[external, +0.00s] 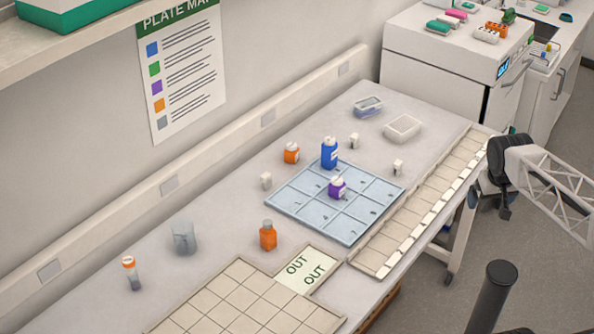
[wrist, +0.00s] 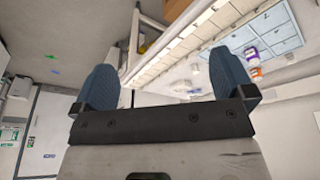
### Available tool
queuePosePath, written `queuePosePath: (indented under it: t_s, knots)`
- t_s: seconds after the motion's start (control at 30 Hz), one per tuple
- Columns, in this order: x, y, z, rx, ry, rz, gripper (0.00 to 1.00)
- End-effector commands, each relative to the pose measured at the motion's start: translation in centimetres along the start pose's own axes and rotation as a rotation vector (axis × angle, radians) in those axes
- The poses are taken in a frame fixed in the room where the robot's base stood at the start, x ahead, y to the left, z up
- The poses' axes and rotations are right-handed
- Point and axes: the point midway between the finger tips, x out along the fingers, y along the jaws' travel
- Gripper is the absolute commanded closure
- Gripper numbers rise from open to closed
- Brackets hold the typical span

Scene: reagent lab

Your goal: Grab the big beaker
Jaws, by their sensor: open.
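A translucent grey beaker (external: 184,238) stands upright on the bench at the left, near the wall side. It is the only beaker I can make out. My gripper (external: 504,208) is off the bench's right edge in the external view, far from the beaker. In the wrist view my gripper (wrist: 165,80) has its two blue-grey fingers wide apart with nothing between them. The beaker cannot be made out in the wrist view.
A blue grid tray (external: 300,214) holds a blue bottle (external: 329,153) and a purple bottle (external: 337,188). A beige tile grid (external: 240,300) and an OUT card (external: 300,270) lie in front.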

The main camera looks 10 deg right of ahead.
Motion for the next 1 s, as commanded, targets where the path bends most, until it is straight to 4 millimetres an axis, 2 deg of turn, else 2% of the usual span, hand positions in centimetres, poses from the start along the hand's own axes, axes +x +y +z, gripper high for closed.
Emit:
queuePosePath:
  t_s: [0.27,0.47,0.57,0.77,1.0]
  knots:
    - [0.1,-0.7,-4.3,-0.034,0.085,0.045,0.00]
    - [0.1,-2.8,-10.5,-0.092,0.218,0.082,0.00]
    - [0.0,-4.7,-14.2,-0.135,0.304,0.090,0.00]
    - [-0.1,-10.0,-21.1,-0.227,0.471,0.067,0.00]
    - [-0.3,-18.7,-27.7,-0.361,0.656,-0.025,0.00]
